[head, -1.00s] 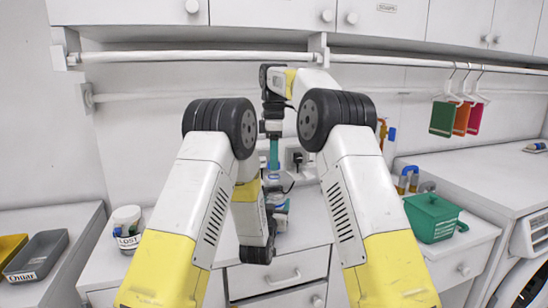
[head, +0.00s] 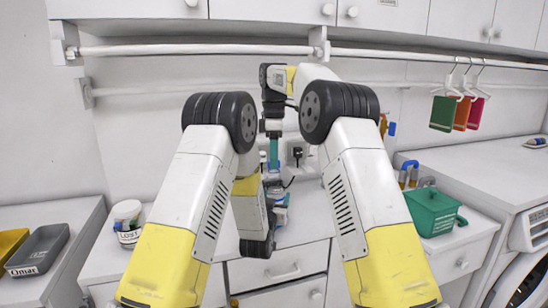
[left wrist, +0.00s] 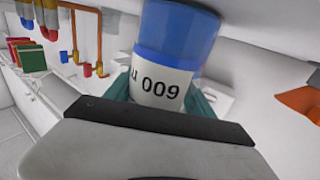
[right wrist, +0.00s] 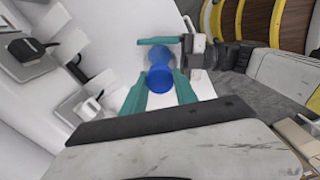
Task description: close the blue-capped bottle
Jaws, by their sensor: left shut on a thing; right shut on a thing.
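The bottle shows large in the left wrist view, with a blue body (left wrist: 178,38) and a white label (left wrist: 160,86) reading "009". My left gripper (left wrist: 160,98) is shut around its side with teal fingers. My right gripper (head: 273,152) points straight down above the bottle in the head view. In the right wrist view its teal fingers sit on either side of the blue cap (right wrist: 159,79), shut on it. The left gripper's teal fingers (right wrist: 158,41) show beyond. Whether the cap is seated on the bottle's neck is hidden.
A grey tray (head: 38,250) lies far left. A rail (head: 200,51) runs along the wall above. A socket with a plug (head: 298,153) is behind.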

